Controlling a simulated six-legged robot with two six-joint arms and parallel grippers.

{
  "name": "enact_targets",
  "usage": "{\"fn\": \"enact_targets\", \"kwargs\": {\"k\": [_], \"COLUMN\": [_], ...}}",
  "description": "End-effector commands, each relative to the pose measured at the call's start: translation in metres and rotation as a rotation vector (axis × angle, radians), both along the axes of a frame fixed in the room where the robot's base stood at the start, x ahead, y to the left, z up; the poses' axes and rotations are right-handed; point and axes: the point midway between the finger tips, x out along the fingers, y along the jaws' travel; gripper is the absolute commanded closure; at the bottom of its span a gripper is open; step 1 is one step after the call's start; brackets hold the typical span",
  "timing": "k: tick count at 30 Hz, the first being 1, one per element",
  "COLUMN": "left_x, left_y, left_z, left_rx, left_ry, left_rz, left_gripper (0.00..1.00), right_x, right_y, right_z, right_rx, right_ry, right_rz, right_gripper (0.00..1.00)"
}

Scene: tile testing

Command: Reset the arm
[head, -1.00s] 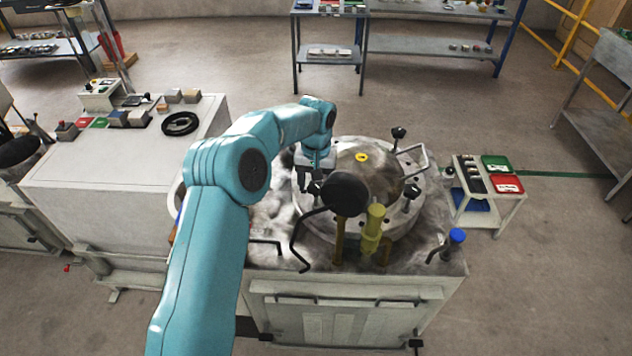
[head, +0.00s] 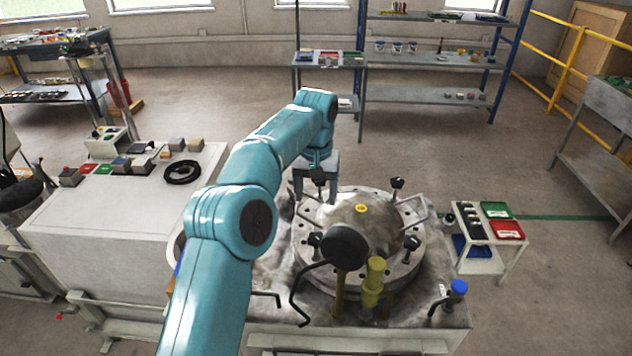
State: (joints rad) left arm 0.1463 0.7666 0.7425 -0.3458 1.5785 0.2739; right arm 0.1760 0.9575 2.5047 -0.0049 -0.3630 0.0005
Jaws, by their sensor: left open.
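My left arm, teal, comes in from the lower left and bends down at its wrist. My left gripper (head: 319,188) is open and points down at the back left rim of the round metal fixture (head: 405,268). I see nothing between its fingers, and I cannot tell whether they touch the rim. The fixture holds a grey domed disc (head: 385,235) with a small yellow ring (head: 361,208) on top. Black knobs stand around its edge. My right gripper is not in view.
A black round knob (head: 344,247) and a yellow post (head: 374,275) stand at the fixture's front. A white bench (head: 110,225) with small blocks and a black coil (head: 182,172) is at left. A small cart (head: 480,262) with green and red trays is at right. Shelves stand behind.

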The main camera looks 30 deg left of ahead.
Motion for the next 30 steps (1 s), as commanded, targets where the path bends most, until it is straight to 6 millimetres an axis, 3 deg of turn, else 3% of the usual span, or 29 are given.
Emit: {"fn": "enact_targets", "kwargs": {"k": [1, 6, 30], "left_x": [0.001, 0.000, -0.003], "left_y": [0.000, 0.000, 0.001], "left_z": [0.010, 0.020, 0.021], "left_rx": [0.000, 0.000, 0.000], "left_ry": [-0.001, 0.001, 0.001], "left_rz": [0.000, 0.001, 0.001], "left_gripper": [0.29, 0.29, 0.29], "right_x": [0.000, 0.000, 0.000], "right_y": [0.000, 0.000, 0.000], "right_z": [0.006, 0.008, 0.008], "right_rx": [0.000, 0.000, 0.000], "right_ry": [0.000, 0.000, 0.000], "right_rz": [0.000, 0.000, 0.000], "right_gripper": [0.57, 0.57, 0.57]}}
